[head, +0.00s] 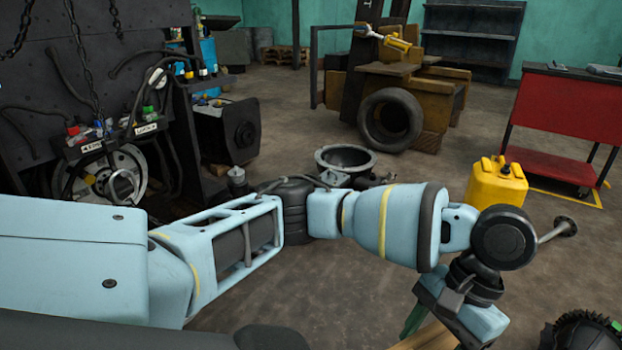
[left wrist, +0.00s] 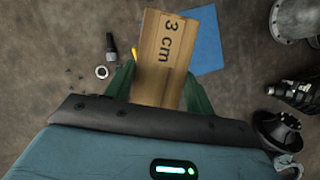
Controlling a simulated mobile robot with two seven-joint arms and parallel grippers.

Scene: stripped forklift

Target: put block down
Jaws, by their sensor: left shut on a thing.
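In the left wrist view a wooden block (left wrist: 160,62) marked "3 cm" is between the two green fingers of my left gripper (left wrist: 157,88). The gripper is shut on it, and the block points away from the palm. Floor shows around the block. In the head view my left arm reaches across from the left, and the gripper (head: 428,325) is at the bottom edge. Only part of the pale block (head: 430,338) shows there, cut off by the frame. My right gripper is in neither view.
A blue square (left wrist: 203,40) lies on the floor just right of the block. A small dark bottle (left wrist: 112,48) and a metal ring (left wrist: 101,72) lie to its left. A yellow canister (head: 495,185), red cart (head: 570,105) and dark round part (head: 582,333) stand around my arm.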

